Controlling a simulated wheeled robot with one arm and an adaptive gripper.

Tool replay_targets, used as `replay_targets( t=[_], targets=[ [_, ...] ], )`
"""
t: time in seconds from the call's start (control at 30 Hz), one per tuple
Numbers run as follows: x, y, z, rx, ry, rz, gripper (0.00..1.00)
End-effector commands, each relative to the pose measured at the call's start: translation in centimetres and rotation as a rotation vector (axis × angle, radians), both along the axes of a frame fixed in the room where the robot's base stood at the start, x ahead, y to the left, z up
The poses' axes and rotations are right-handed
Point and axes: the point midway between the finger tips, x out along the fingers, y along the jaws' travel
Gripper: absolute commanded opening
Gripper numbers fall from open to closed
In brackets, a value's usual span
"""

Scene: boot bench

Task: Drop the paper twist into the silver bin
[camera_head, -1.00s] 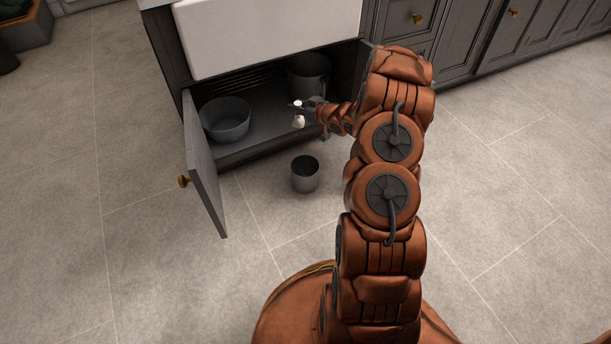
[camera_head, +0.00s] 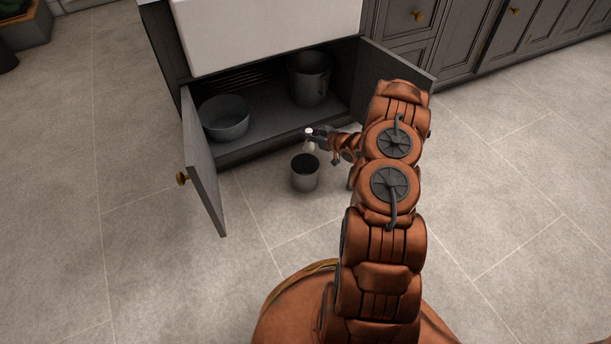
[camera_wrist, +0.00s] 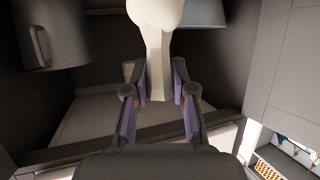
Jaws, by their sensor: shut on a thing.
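The paper twist (camera_head: 309,146) is small and white, and hangs from my gripper (camera_head: 312,133) in the head view. In the wrist view the paper twist (camera_wrist: 155,45) is cream, with its narrow stem between the two purple-padded fingers of my gripper (camera_wrist: 163,85). The gripper is shut on it. The silver bin (camera_head: 305,179), a small grey open-topped cylinder, stands upright on the floor in front of the cabinet. The twist is above the bin's back rim in the picture, apart from it as far as I can see. The bin's inside looks dark.
The open cabinet holds a grey basin (camera_head: 225,120) at left and a taller grey pot (camera_head: 309,85) further back. The pot also shows in the wrist view (camera_wrist: 55,35). The left door (camera_head: 203,175) and right door (camera_head: 397,72) stand open. Floor left of the bin is clear.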

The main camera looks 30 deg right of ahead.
Motion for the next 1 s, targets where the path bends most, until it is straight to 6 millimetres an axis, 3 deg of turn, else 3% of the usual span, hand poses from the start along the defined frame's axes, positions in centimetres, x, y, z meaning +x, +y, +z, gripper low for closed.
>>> replay_targets(
  t=[0.27, 0.63, 0.67, 0.9, 1.0],
  targets=[
    [0.0, -0.1, -3.0, -0.002, -0.001, 0.0, 0.08],
    [0.0, -0.1, -3.3, -0.002, 0.0, -0.002, 0.08],
    [0.0, -0.1, -3.3, -0.002, 0.0, -0.002, 0.28],
    [0.0, -0.1, -3.3, -0.002, 0.0, -0.002, 0.53],
    [0.0, -0.1, -3.3, -0.002, 0.0, -0.002, 0.54]
  ],
)
